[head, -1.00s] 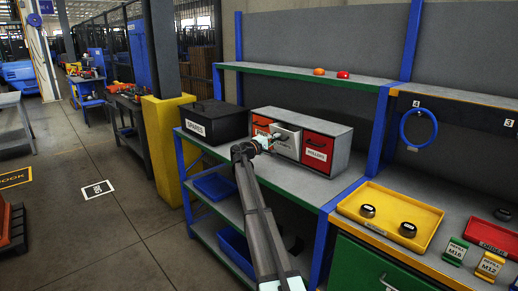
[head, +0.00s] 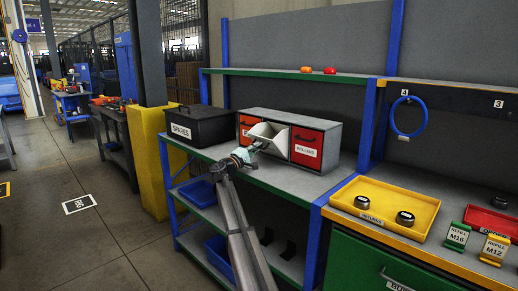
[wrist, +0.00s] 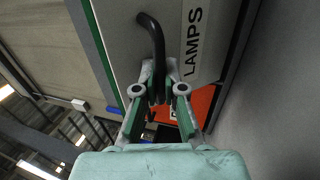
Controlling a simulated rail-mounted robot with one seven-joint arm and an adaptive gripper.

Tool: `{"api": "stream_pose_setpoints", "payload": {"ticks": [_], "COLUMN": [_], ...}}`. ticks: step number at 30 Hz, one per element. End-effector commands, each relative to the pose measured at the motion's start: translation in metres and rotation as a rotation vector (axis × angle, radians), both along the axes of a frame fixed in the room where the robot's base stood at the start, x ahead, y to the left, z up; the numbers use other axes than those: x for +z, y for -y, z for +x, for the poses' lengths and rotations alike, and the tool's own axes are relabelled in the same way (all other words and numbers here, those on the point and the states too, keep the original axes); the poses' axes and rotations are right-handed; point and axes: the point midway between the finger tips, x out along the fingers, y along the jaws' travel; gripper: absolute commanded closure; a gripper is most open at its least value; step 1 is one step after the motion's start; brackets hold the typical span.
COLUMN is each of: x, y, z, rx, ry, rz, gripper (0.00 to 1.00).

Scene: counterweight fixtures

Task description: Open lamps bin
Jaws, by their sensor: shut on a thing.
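The lamps bin (head: 268,130) is the pale grey middle bin of a three-bin cabinet (head: 330,127). Its front is tipped outward and its top gapes, with the inside partly showing in the head view. In the wrist view its front (wrist: 115,30) carries a LAMPS label (wrist: 195,35) and a black curved handle (wrist: 153,35). My gripper (wrist: 160,92) is shut on that handle, the fingers on either side of it. In the head view my gripper (head: 256,147) is at the front of the bin and partly hides it.
A red ROLLERS bin (head: 308,146) is on the right, another red bin (head: 247,124) on the left. A black SPARES box (head: 203,124) stands left of the cabinet. A shelf (head: 290,75) runs above. A yellow tray (head: 385,207) lies on the right bench.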

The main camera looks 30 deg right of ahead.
Motion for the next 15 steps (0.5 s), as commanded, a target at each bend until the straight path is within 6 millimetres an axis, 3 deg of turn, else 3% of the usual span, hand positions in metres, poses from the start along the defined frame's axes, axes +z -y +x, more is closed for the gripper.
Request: {"api": "stream_pose_setpoints", "payload": {"ticks": [12, 14, 15], "x": [-0.0006, -0.0006, -0.0006], "y": [-0.001, -0.0009, -0.0009], "z": [-0.0004, -0.0004, -0.0004], "rx": [-0.001, -0.001, -0.001], "ry": [-0.001, -0.001, -0.001], "rz": [0.0, 0.0, 0.0], "gripper": [1.0, 0.79, 0.79]}}
